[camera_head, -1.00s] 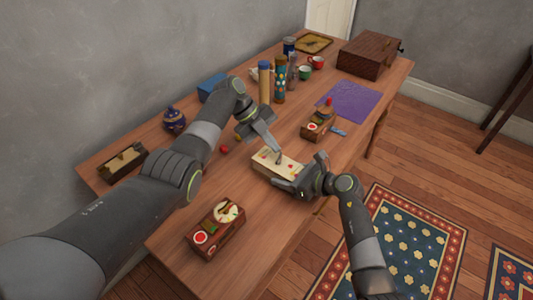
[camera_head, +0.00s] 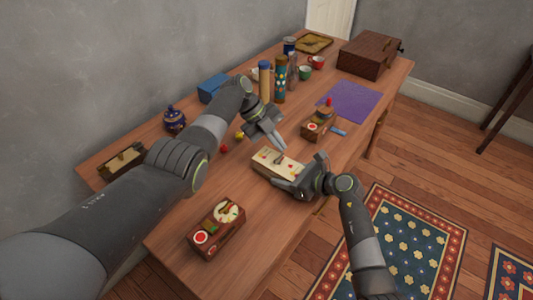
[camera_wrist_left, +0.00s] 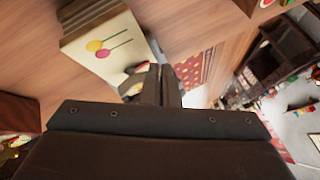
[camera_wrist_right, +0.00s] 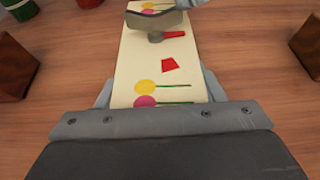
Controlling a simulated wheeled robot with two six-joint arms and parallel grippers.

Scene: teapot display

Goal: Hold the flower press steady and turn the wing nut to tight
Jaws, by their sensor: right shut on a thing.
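The flower press (camera_head: 268,166) is a pale block with a pictured top, lying near the table's front edge. My right gripper (camera_head: 284,186) is shut on it from the front; the right wrist view shows its fingers along both sides. The wing nut (camera_wrist_right: 156,37) is a small grey piece on top, beside a red mark (camera_wrist_right: 175,34); another red mark (camera_wrist_right: 170,65) lies nearer. My left gripper (camera_head: 282,148) is just above the nut, fingers close together. Any gap between them, or contact with the nut, is unclear. The left wrist view shows the press's flower pictures (camera_wrist_left: 104,48).
Small red and yellow balls (camera_head: 239,135) lie behind the press. Tall cylinders (camera_head: 279,80), a purple cloth (camera_head: 350,101) and a brown case (camera_head: 369,57) are farther back.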

